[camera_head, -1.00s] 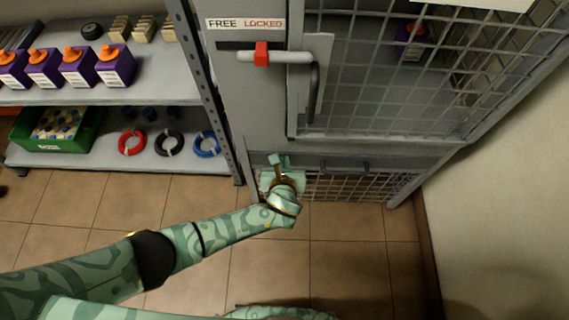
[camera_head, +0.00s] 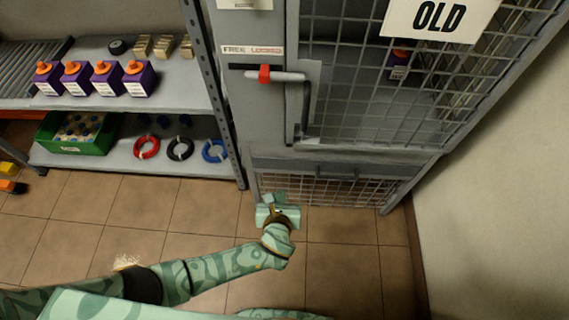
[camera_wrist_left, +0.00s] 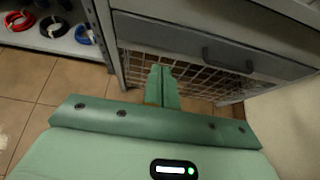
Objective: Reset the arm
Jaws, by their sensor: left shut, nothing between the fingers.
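My left arm reaches in from the left in the head view. Its gripper (camera_head: 274,199) is low in front of the grey cage cabinet (camera_head: 275,125), over the tiled floor. In the left wrist view the two green fingers (camera_wrist_left: 161,86) are together with nothing between them. They point toward the mesh at the cabinet's bottom, below a drawer with a dark handle (camera_wrist_left: 228,60). I cannot tell the exact gap to the mesh. My right gripper is not in view.
A grey shelf (camera_head: 185,84) at left holds purple batteries (camera_head: 138,78), a green crate (camera_head: 78,132) and coloured cable rings (camera_head: 147,147). The cabinet has a latch bar with a red tab (camera_head: 264,74) and an "OLD" sign (camera_head: 438,18). A wall (camera_head: 480,200) stands at right.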

